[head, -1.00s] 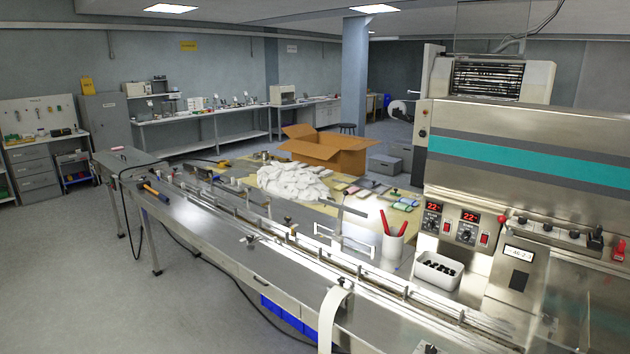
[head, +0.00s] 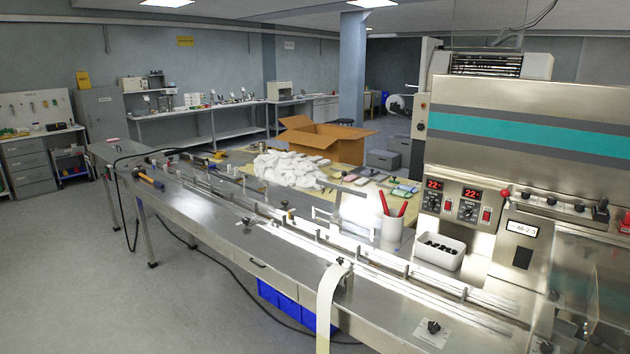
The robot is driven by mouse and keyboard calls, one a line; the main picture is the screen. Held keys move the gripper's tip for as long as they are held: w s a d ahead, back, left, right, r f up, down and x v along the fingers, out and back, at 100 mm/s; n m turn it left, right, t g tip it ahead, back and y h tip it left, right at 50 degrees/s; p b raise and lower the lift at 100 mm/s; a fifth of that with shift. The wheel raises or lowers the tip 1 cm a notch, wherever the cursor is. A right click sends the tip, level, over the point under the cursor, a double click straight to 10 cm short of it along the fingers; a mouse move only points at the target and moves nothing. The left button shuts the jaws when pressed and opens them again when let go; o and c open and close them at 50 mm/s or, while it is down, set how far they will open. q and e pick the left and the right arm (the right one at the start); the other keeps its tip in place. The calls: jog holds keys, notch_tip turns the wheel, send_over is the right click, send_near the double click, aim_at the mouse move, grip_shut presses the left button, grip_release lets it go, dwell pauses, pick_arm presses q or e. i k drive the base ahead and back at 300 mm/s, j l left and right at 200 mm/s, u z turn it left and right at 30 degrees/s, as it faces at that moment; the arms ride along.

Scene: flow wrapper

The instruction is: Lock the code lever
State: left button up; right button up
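The flow wrapper (head: 520,150) stands at the right of the head view. A small lever with a red ball end (head: 505,192) sticks up at the left of a row of dark knobs on its front. Below it is a metal panel with a small code display (head: 522,229). A black knob (head: 433,327) sits on a light plate on the bench at the bottom. No label shows which of these is the code lever, and its locked state cannot be told. Neither of my grippers is in view.
A long metal infeed bench (head: 230,222) runs from far left to front right. A white bin of black parts (head: 439,252), a cup with red-handled tools (head: 391,233) and a hanging white strip (head: 326,300) are near the machine. Floor at the left is clear.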

aim_at(505, 193)
jog(key=i+j+z, duration=0.45)
jog(key=i+j, duration=0.2)
jog(key=i, duration=0.25)
jog(key=i+j+z, duration=0.45)
jog(key=i+j, duration=0.3)
jog(key=j, duration=0.2)
